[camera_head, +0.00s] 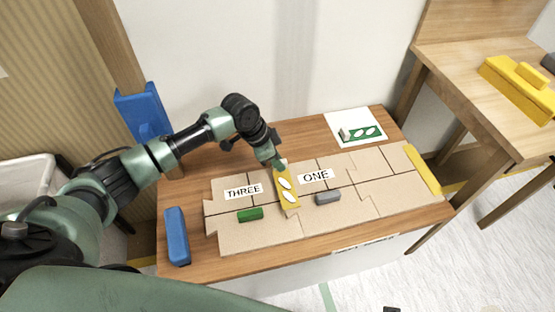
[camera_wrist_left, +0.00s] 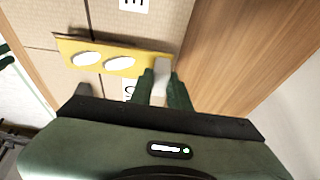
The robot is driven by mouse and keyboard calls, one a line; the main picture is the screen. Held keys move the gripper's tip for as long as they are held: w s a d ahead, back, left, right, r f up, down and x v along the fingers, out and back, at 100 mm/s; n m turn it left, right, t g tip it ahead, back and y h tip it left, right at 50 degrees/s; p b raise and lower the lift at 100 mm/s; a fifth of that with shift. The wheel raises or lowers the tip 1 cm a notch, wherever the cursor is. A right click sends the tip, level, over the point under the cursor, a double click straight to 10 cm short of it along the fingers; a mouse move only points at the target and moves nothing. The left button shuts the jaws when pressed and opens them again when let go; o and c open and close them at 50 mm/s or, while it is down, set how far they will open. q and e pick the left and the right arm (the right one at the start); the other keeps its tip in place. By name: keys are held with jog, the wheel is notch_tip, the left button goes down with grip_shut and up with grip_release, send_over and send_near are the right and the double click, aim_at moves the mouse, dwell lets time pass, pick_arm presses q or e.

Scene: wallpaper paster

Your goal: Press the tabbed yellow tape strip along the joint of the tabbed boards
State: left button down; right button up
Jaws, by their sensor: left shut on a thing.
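The yellow tape strip (camera_head: 287,188) with white ovals lies over the tan boards (camera_head: 345,178), between the "THREE" label (camera_head: 243,191) and the "ONE" label (camera_head: 316,176). My left gripper (camera_head: 279,164) is shut on the strip's far end. In the left wrist view the gripper (camera_wrist_left: 166,88) pinches a pale tab at the end of the strip (camera_wrist_left: 103,57). The strip hides part of the boards beneath it, and I cannot tell whether it presses flat on them. The boards have stepped, tabbed joints. My right gripper is not in view.
A green block (camera_head: 250,214) and a grey block (camera_head: 328,197) sit on the boards either side of the strip. A blue block (camera_head: 177,236) is at the table's left. A picture card (camera_head: 347,120) lies at the back; a yellow bar (camera_head: 422,169) is at the right edge.

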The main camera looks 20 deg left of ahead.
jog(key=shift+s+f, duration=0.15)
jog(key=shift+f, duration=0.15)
pick_arm(q)
jog(key=shift+f, duration=0.55)
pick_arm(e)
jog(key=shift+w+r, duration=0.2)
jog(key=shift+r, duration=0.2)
pick_arm(q)
jog(key=shift+f, duration=0.2)
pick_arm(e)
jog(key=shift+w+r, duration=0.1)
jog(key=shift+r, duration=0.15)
pick_arm(q)
jog(key=shift+f, duration=0.1)
jog(key=c, duration=1.3)
grip_release()
jog(key=shift+o, duration=0.2)
